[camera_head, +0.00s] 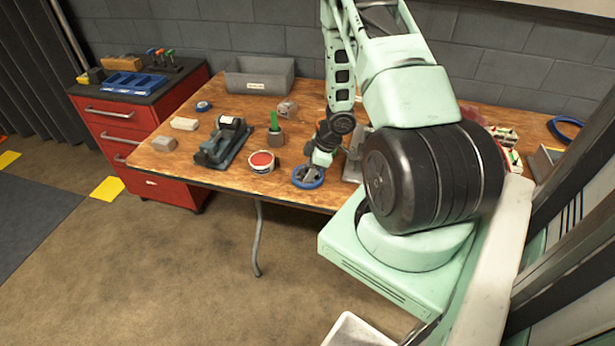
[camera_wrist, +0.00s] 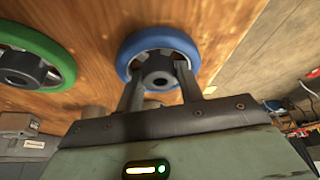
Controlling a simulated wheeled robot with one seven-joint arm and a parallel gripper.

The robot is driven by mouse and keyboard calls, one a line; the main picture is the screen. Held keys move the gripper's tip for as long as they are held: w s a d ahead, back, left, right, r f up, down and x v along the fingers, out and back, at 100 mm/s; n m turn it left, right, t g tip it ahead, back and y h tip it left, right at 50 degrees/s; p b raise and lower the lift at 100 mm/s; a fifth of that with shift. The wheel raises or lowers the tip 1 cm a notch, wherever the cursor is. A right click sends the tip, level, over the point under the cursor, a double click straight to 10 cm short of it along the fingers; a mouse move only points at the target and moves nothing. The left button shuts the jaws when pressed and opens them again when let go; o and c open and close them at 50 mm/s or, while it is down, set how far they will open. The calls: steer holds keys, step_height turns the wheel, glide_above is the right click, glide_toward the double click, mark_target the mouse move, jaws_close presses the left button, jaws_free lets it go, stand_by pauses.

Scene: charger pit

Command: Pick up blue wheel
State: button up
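The blue wheel (camera_head: 308,182) lies flat near the front edge of the wooden table, just right of a red-topped tin. In the wrist view its blue rim (camera_wrist: 158,36) surrounds a dark hub. My gripper (camera_head: 311,170) points down at the wheel from above. In the wrist view my gripper (camera_wrist: 160,72) has its two fingers apart, one on either side of the hub and inside the rim's outline. Whether the fingers touch the hub is unclear. The wheel looks to be resting on the table.
A green wheel (camera_wrist: 48,48) shows beside the blue one in the wrist view. The red-topped tin (camera_head: 262,162), a dark vise-like tool (camera_head: 222,145) and a green-handled item (camera_head: 275,132) stand to the left. A grey bin (camera_head: 260,82) is at the back.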

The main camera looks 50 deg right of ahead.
steer(key=c, duration=0.8)
steer(key=shift+o, duration=0.2)
step_height(320, 180, up, 10)
steer(key=p, duration=0.1)
steer(key=shift+p, duration=0.35)
